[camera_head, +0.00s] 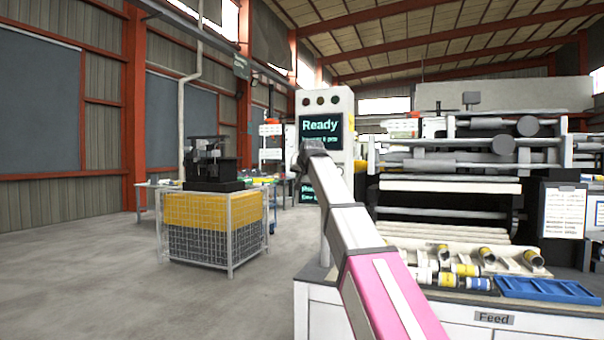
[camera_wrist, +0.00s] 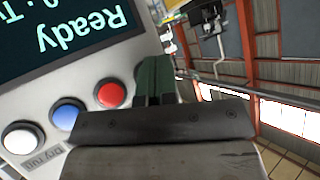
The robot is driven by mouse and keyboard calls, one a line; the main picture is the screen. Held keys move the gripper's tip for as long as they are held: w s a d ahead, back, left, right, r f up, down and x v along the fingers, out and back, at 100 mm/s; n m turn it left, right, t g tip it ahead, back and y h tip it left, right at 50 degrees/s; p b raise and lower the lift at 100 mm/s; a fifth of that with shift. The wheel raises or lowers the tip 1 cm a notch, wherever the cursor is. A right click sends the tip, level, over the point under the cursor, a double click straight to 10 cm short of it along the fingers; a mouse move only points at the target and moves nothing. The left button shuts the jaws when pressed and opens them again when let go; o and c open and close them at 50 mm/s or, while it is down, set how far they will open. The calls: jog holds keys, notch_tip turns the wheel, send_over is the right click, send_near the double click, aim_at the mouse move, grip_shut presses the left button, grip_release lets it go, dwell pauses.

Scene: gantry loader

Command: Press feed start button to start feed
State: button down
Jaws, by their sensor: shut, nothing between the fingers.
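A white control panel (camera_head: 342,104) stands ahead, with a dark screen (camera_head: 321,131) reading "Ready". In the wrist view the screen (camera_wrist: 62,32) appears upside down. Below it in that picture sit a white button (camera_wrist: 22,138), a blue button (camera_wrist: 67,114) and a red button (camera_wrist: 110,93). An upside-down label (camera_wrist: 43,158) near the white button seems to read "Dry run"; I cannot tell which button is feed start. My gripper (camera_wrist: 156,72) is shut and empty, its fingertips beside the red button, with no clear contact. My arm hides part of the panel in the head view.
A feed table (camera_head: 316,296) labelled "Feed" stands at front right, with several rolls and tubes and a blue tray (camera_head: 546,290). A large machine (camera_head: 450,200) is behind it. A wire-mesh crate (camera_head: 212,245) stands left on open floor.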

jog(key=shift+w, duration=0.15)
dwell(0.6)
jog(key=shift+w+d, duration=0.15)
jog(key=shift+w, duration=0.15)
jog(key=shift+w+d, duration=0.1)
jog(key=shift+w, duration=0.25)
dwell(0.7)
dwell(0.3)
jog(key=shift+s+a, duration=0.25)
jog(key=shift+s, duration=0.55)
jog(key=s, duration=0.1)
jog(key=s+a, duration=0.1)
jog(key=s, duration=0.2)
jog(key=shift+s+a, duration=0.35)
dwell(0.6)
